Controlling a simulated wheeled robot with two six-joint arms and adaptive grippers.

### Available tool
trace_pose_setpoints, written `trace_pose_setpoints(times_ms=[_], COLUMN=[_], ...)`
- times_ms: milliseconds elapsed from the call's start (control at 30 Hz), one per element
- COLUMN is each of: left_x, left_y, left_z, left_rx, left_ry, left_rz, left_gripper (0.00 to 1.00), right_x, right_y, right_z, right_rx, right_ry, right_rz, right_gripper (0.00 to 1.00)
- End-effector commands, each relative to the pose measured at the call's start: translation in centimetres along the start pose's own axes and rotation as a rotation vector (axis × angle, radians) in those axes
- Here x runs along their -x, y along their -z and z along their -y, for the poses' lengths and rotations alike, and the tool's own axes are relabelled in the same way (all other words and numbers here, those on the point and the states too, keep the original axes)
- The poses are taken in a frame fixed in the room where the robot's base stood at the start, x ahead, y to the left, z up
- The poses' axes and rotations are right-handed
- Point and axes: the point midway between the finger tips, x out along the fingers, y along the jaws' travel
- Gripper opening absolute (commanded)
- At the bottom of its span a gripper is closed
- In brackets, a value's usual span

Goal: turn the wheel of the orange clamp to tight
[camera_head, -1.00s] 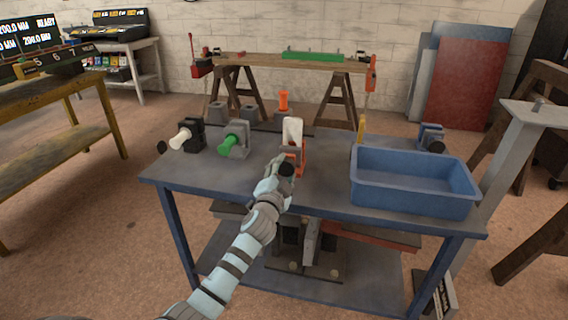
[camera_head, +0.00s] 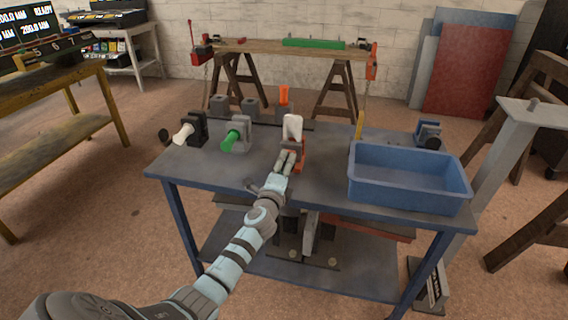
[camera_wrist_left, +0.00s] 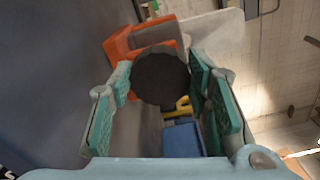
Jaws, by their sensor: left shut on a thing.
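The orange clamp (camera_head: 300,155) stands near the middle of the blue bench, with a white piece (camera_head: 293,127) upright in it. In the left wrist view the clamp's orange body (camera_wrist_left: 122,42) and the pale piece (camera_wrist_left: 215,35) lie beyond its round black wheel (camera_wrist_left: 160,78). My left gripper (camera_head: 288,160) is at the clamp's near side. In the wrist view its teal-padded fingers (camera_wrist_left: 161,82) are shut on the wheel, one on each side. The fingers hide the wheel in the head view. My right gripper is not in view.
A blue bin (camera_head: 408,180) stands right of the clamp. A grey clamp with a green part (camera_head: 232,140) and a dark one with a white part (camera_head: 184,133) stand to the left. A small blue vise (camera_head: 428,134) is at the back right. The front left of the bench is clear.

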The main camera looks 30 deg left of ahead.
Motion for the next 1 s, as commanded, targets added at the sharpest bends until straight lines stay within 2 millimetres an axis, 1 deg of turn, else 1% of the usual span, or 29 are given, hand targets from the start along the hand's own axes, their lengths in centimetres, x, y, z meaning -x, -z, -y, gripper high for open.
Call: trace_pose_setpoints(times_ms=[100,600,800,1000], left_x=[0.0,0.0,0.0,0.0], left_y=[0.0,0.0,0.1,0.1], left_z=[0.1,0.2,0.2,0.2], left_rx=[-0.108,-0.58,-0.746,-0.871], left_ry=[-0.002,-0.002,-0.002,-0.002], left_rz=[0.0,-0.001,-0.001,-0.001], left_gripper=[0.16,0.16,0.16,0.16], right_x=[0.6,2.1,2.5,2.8], right_y=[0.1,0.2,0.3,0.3], right_z=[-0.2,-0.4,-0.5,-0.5], right_rx=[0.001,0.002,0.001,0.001], right_ry=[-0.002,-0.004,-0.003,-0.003], right_rz=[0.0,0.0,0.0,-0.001], right_gripper=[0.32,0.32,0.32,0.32])
